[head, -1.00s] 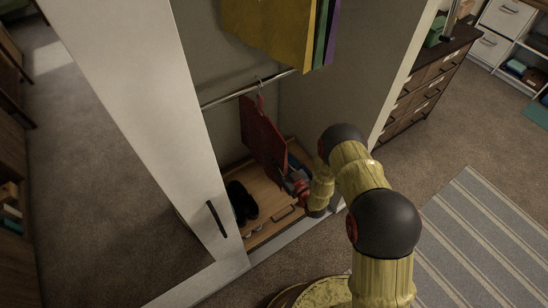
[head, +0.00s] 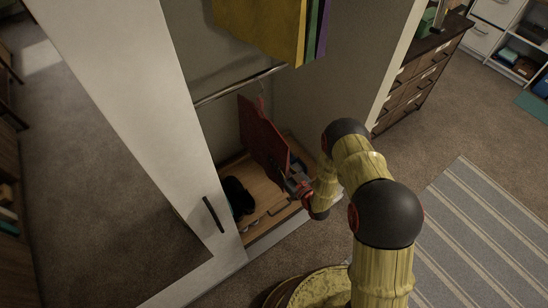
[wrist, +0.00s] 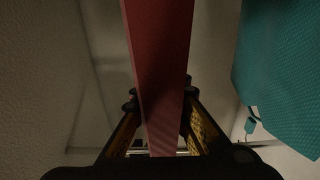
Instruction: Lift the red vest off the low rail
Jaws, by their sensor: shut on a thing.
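The red vest (head: 265,138) hangs inside the open closet, just below the low rail (head: 238,86), on a thin hanger whose hook shows only faintly. I cannot tell whether the hook still touches the rail. My gripper (head: 293,183) is at the vest's lower front edge and is shut on it. In the wrist view the red vest (wrist: 160,70) runs as a narrow upright band between the two fingers (wrist: 160,115).
Yellow, green and purple garments (head: 265,30) hang above the rail. Dark shoes (head: 237,195) stand on the wooden closet floor (head: 268,207). The white door (head: 130,90) with a dark handle is at left. A teal item (wrist: 285,75) fills the right of the wrist view.

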